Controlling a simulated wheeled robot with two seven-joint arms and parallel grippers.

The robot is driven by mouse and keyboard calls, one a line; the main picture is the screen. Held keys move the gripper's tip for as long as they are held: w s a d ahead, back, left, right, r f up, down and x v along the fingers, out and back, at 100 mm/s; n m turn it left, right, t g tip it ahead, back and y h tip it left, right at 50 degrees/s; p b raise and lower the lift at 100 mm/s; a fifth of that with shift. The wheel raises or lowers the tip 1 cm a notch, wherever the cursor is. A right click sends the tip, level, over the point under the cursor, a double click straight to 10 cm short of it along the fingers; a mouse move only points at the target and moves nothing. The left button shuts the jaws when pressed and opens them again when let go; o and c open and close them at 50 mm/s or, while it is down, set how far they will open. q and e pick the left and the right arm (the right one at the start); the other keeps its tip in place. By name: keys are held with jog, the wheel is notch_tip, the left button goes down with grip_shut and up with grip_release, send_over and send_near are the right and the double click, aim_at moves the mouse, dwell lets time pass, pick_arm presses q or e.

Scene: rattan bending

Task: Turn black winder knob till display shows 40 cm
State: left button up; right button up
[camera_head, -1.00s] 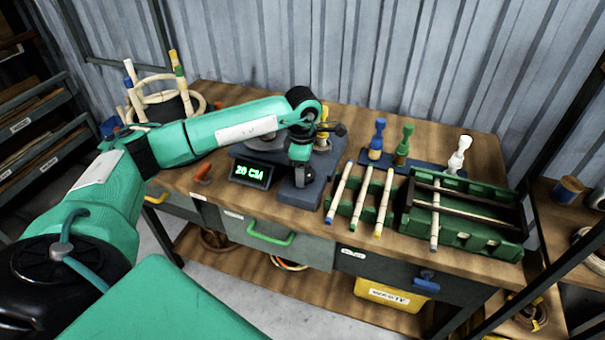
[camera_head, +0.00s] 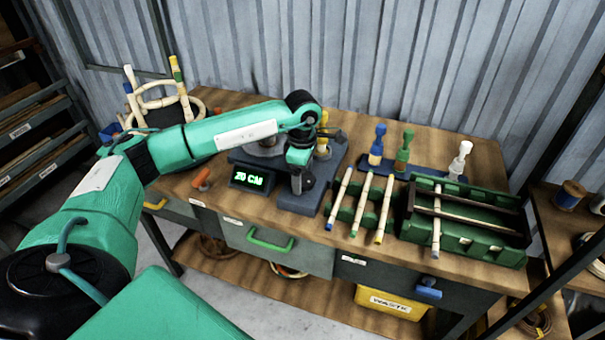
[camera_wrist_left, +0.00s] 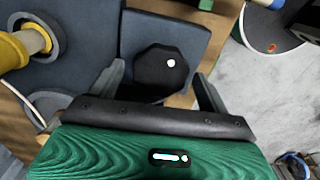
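The black winder knob (camera_wrist_left: 160,72) shows in the left wrist view as a faceted dark cap with a white dot, on the blue-grey winder base (camera_wrist_left: 94,45). My left gripper (camera_wrist_left: 160,88) is open, with one finger on each side of the knob and visible gaps between. In the head view my left gripper (camera_head: 302,182) is over the winder base (camera_head: 297,202), and hides most of the knob. The display (camera_head: 253,179) left of it shows green characters that seem to read 20 CM. My right gripper is not in view.
Right of the winder, light rods (camera_head: 360,205) lie on a green rack beside a green tray (camera_head: 480,240). An orange-handled item (camera_head: 201,178) lies left of the display. A yellow post (camera_wrist_left: 22,48) stands near the left finger.

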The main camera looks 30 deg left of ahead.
pick_arm(q)
jog(key=shift+r, duration=0.3)
notch_tip(320, 180, up, 13)
jog(key=b, duration=0.1)
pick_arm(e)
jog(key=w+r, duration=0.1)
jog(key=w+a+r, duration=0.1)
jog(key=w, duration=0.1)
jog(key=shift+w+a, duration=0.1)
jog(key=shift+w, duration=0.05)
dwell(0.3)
